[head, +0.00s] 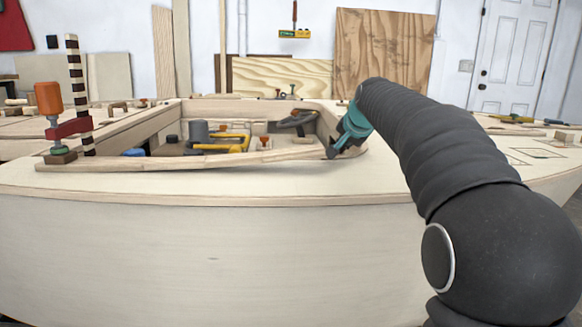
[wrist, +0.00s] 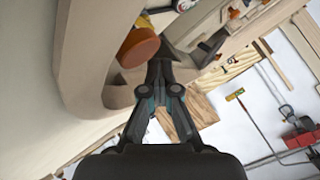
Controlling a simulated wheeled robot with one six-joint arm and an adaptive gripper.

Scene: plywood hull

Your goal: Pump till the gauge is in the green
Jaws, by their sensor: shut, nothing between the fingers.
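My gripper (head: 334,151) is at the right end of the hull opening, by the near rim. In the wrist view my gripper (wrist: 160,66) has its fingers together with nothing between them. A grey cylinder (head: 198,132) and a yellow bent piece (head: 222,144) lie low inside the opening; I cannot tell if either is the pump. A dark lever-like piece (head: 297,119) is at the opening's back right. An orange rounded part (wrist: 138,47) is close to the fingertips in the wrist view, partly behind wood.
The pale wooden rim (head: 190,160) surrounds the opening. An orange-handled clamp (head: 48,105) and a striped post (head: 76,85) stand at its left. The near deck (head: 250,184) is clear. Tools (head: 515,118) lie on the far right deck.

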